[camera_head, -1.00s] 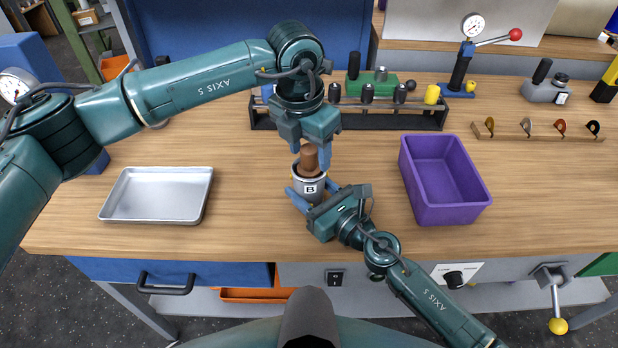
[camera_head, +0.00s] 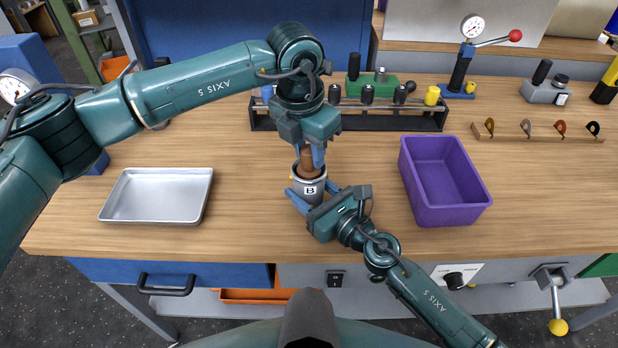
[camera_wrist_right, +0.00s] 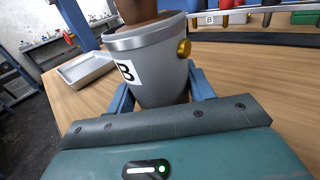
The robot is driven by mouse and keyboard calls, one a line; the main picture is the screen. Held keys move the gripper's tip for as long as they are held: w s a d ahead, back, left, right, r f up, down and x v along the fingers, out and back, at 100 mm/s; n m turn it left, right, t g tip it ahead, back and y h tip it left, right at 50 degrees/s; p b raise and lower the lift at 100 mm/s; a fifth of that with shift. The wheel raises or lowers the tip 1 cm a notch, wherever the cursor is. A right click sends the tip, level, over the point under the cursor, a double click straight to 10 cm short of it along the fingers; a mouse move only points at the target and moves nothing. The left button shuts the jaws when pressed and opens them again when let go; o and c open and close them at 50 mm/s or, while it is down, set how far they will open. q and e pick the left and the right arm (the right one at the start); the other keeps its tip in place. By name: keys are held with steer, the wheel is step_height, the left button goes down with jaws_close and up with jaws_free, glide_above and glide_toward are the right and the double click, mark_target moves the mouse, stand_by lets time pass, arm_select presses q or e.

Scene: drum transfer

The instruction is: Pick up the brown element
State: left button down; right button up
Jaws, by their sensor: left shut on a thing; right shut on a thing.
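The brown element (camera_head: 307,161) stands upright in the mouth of a grey metal drum labelled B (camera_head: 310,186). My left gripper (camera_head: 311,154) points down from above and is shut on the upper part of the brown element. My right gripper (camera_head: 314,194) is shut on the drum, with blue fingers on either side of it. In the right wrist view the drum (camera_wrist_right: 158,75) sits between the fingers and the lower part of the brown element (camera_wrist_right: 136,10) rises from it. The element's lower end inside the drum is hidden.
A silver tray (camera_head: 157,212) lies to the left and a purple bin (camera_head: 457,212) stands to the right. Behind the drum is a dark rack (camera_head: 400,121) with several black-topped parts. The wooden table (camera_head: 240,225) is clear between tray and drum.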

arm_select(q)
steer(key=shift+r, duration=0.1)
step_height(320, 180, up, 18)
stand_by(0.5)
arm_select(e)
steer(key=o, duration=1.4)
steer(key=shift+c, duration=0.2)
steer(key=v, duration=1.2)
